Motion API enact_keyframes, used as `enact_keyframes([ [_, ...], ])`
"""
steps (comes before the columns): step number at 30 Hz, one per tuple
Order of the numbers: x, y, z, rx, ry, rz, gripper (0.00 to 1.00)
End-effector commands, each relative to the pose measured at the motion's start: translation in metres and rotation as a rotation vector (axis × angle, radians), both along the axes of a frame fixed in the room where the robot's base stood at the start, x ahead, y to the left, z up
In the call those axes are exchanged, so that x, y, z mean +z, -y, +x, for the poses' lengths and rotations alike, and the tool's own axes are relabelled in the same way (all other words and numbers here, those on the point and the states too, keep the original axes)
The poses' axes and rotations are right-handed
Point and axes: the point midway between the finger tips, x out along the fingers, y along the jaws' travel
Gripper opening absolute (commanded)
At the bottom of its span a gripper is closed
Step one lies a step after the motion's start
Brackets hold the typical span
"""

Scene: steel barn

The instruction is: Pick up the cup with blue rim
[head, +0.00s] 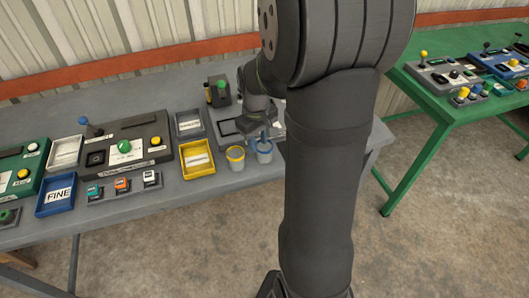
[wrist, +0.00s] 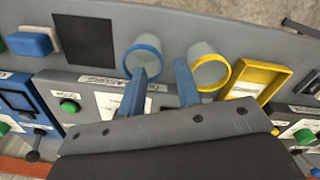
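The cup with the blue rim (head: 264,155) stands upright on the grey table near its front edge, just right of a similar cup with a yellow rim (head: 236,163). My gripper (head: 263,136) is pointed down right over the blue-rimmed cup. In the wrist view, my gripper (wrist: 165,68) has its two blue fingers apart. The left finger overlaps the opening of the blue-rimmed cup (wrist: 146,43). The right finger is between that cup and the yellow-rimmed cup (wrist: 206,52). I cannot tell whether either finger touches a cup.
A yellow tray (head: 197,174) lies left of the cups, with a grey tray (head: 188,136) behind it. A control box with a green button (head: 124,146) and a blue tray (head: 43,208) are farther left. A green table (head: 433,112) stands to the right.

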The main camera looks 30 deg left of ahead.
Motion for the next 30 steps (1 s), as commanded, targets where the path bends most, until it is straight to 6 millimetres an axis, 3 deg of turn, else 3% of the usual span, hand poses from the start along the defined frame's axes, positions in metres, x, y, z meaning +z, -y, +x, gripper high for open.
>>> enact_keyframes([
  [8, -0.021, 0.000, 0.001, 0.000, -0.002, -0.001, 0.30],
  [16, -0.057, -0.002, 0.003, 0.000, -0.001, -0.001, 0.30],
  [25, -0.062, -0.002, 0.004, -0.001, 0.000, 0.001, 0.30],
  [26, -0.062, -0.002, 0.004, -0.001, 0.000, 0.001, 0.28],
  [30, -0.062, -0.002, 0.004, -0.001, 0.000, 0.001, 0.01],
])
